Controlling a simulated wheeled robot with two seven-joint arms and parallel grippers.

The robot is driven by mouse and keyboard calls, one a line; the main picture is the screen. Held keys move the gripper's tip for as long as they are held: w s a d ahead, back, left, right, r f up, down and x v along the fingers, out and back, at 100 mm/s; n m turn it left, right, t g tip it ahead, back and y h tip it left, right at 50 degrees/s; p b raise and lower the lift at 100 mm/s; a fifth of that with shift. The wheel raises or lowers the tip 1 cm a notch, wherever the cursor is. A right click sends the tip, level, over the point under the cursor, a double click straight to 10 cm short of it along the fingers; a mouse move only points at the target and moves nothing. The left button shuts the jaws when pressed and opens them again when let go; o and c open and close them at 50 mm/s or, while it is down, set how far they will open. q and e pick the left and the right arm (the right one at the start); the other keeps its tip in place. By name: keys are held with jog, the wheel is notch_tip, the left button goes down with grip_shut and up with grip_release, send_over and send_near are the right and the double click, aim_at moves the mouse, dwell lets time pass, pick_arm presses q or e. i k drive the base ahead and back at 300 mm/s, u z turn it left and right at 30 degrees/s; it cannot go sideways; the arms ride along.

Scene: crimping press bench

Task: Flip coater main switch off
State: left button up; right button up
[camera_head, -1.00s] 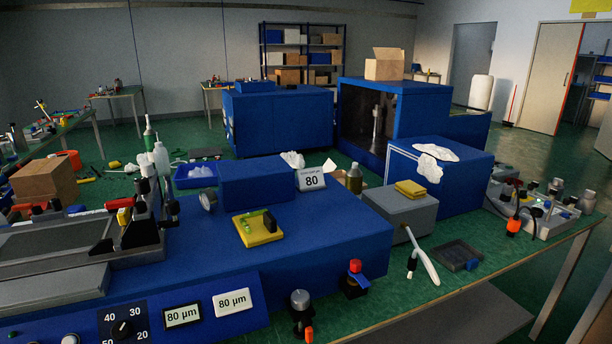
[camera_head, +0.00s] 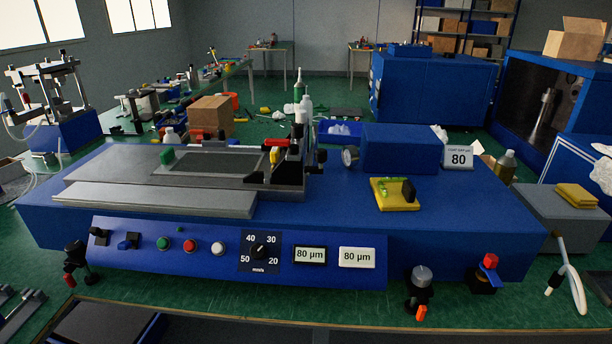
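The blue coater (camera_head: 330,215) stands on a green bench in the middle of the view. Two displays (camera_head: 311,254) read 80 µm. No label names the main switch, and the switch positions are too small to tell. Neither gripper is in view.
A black knobbed part (camera_head: 75,257) stands by the coater's left front corner. A grey-topped part (camera_head: 420,284) and a red-topped one (camera_head: 488,266) stand at the right front. A yellow pad (camera_head: 394,195) lies on the coater. A grey box (camera_head: 563,215) is at right.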

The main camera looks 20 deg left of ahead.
aim_at(96, 231)
jog(key=u, duration=1.85)
jog(key=k, duration=0.5)
jog(key=u, duration=0.55)
jog(key=i, duration=0.55)
